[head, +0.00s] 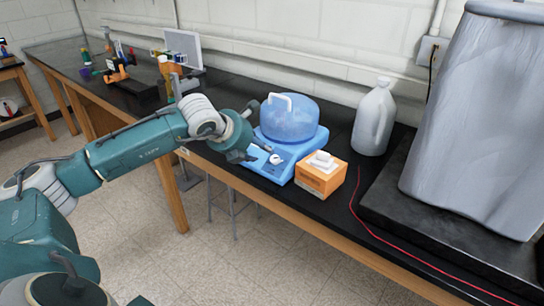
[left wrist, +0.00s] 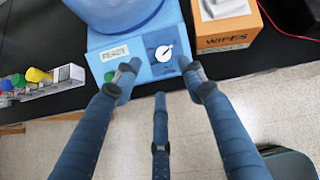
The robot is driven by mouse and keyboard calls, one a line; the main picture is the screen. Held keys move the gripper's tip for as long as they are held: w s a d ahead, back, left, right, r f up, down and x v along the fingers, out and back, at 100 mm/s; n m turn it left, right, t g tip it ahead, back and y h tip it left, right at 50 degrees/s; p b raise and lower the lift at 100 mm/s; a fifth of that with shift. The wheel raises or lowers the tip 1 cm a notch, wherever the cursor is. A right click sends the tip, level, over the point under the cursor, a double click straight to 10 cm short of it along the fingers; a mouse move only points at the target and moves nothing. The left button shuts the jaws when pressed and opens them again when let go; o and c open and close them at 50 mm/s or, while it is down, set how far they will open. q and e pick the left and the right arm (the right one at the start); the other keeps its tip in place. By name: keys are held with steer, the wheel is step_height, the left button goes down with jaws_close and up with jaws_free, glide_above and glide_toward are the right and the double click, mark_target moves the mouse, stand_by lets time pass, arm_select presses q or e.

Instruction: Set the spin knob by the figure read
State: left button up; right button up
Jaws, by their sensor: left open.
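A blue spin machine (head: 272,172) with a translucent domed lid (head: 290,118) and white handle stands on the black bench. Its round white knob (head: 276,159) is on the front panel. In the left wrist view the knob (left wrist: 164,53) has a dark pointer line slanting to the upper right. A pale green display (left wrist: 115,53) left of it reads READY; I see no number. My left gripper (head: 250,153) is at the machine's front, left of the knob. In the left wrist view its fingers (left wrist: 160,76) are spread and empty, below the knob on either side. My right gripper is not in view.
An orange wipes box (head: 320,176) stands close right of the machine. A white jug (head: 374,118) and a large grey covered thing (head: 470,120) are further right, with a red cord (head: 372,228) on the bench. A rack of coloured caps (left wrist: 42,80) is left.

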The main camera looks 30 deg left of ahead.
mark_target(274, 157)
arm_select(q)
steer(key=p+x, duration=0.1)
steer(key=x, duration=0.2)
steer(key=p+x, duration=0.1)
steer(key=x, duration=0.2)
steer(key=p+x, duration=0.1)
steer(key=x, duration=0.1)
steer(key=shift+w+d+f, duration=0.25)
steer(key=shift+w, duration=0.05)
steer(key=shift+x, duration=0.75)
jaws_close()
